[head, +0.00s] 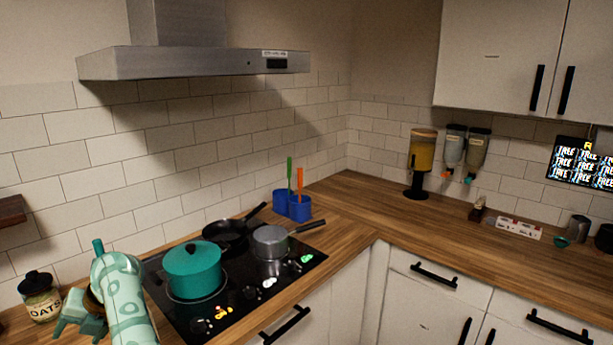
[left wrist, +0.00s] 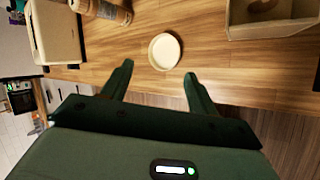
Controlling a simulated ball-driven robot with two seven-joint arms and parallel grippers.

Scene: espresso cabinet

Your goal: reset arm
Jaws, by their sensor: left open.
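My left arm (head: 123,290) is pale green and rises at the lower left of the head view, in front of the stove. My left gripper (head: 78,318) shows partly beside it, close to the oats jar. In the left wrist view both dark green fingers (left wrist: 158,70) are spread apart with nothing between them. A round cream dish (left wrist: 165,51) lies on the wooden counter just beyond the fingertips, apart from them. My right gripper is in neither view.
A black cooktop (head: 240,285) holds a teal pot (head: 192,272), a grey saucepan (head: 270,243) and a black pan (head: 225,231). An oats jar (head: 40,300) stands at far left. A range hood (head: 190,64) hangs above. The right counter (head: 400,220) has clear room.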

